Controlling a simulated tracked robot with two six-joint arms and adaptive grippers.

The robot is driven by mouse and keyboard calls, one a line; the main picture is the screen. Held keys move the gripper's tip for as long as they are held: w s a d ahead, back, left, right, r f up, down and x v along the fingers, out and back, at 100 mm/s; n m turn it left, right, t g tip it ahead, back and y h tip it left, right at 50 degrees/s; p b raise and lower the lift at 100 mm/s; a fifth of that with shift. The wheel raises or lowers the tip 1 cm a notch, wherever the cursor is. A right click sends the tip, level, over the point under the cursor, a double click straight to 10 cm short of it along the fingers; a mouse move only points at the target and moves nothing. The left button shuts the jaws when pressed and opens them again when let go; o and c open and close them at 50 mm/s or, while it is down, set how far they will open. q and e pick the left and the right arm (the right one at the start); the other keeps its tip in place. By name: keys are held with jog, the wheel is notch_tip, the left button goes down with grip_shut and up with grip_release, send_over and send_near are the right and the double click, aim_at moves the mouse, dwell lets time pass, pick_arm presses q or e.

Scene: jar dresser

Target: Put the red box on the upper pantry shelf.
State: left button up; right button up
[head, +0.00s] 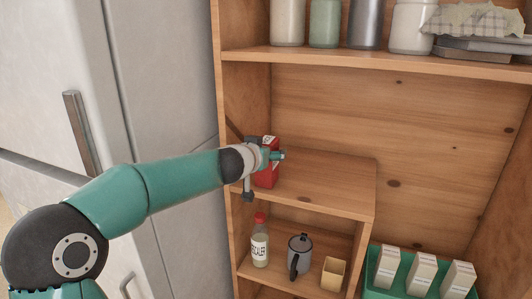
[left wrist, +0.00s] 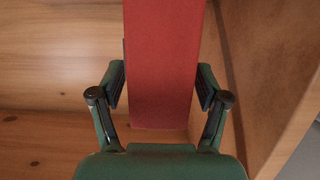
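The red box (head: 268,174) is upright at the left end of the middle board (head: 330,185) in the wooden cabinet, its lower end at or very near the board. My left gripper (head: 262,160) reaches in from the left and partly covers the box. My right gripper shows in neither view.
Jars (head: 325,22) and folded cloth stand on the high shelf (head: 350,63) above. Below the board are a bottle (head: 260,245), a grey pot (head: 300,252) and a small yellow box (head: 333,273). A green crate (head: 370,285) holds several cartons. The board's right part is clear.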

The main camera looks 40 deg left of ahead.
pick_arm(q)
jog(key=p+v, duration=0.2)
jog(key=v, duration=1)
jog(key=d+f+g+h, duration=0.25)
jog(key=d+f, duration=0.35)
jog(key=f, duration=1)
jog(key=d+f+g+h, duration=0.1)
jog(key=d+f+g, duration=0.35)
jog(key=f, duration=1.25)
jog(key=s+d+f+g+h, duration=0.2)
jog(key=s+d+f+g, duration=0.1)
jog(key=s+d+f, duration=0.4)
jog(key=s+d+f+g+h, duration=0.1)
jog(key=s+d+f+g, duration=0.2)
jog(key=s+d+f, duration=0.5)
jog(key=s+f, duration=0.5)
jog(key=s, duration=0.2)
jog(key=shift+s+d+f+m+g+h, duration=0.2)
jog(key=shift+s+f+m+g+h, duration=0.1)
jog(key=shift+s+f+h, duration=0.05)
